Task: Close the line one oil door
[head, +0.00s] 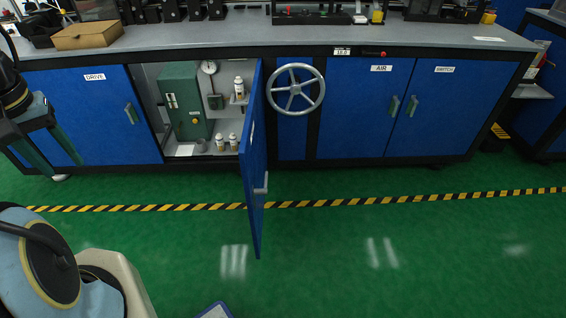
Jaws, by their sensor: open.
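The blue cabinet door (254,165) stands wide open, swung out from the bench front over the green floor and seen nearly edge-on. Its grey handle (261,187) shows on its right face. A label on that face is too oblique to read. The open compartment (148,90) to its left holds a green oil unit (184,95), a round gauge (209,67) and several small white bottles (238,90). My gripper (60,167) is at the far left, in front of the DRIVE door. Its fingers are apart and empty, well away from the open door.
The DRIVE door (95,115), AIR door (365,110) and SWITCH door (428,110) are shut. A grey handwheel (295,89) sits just right of the open door. Striped floor tape (380,200) runs along the bench. The green floor (400,260) on the right is clear.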

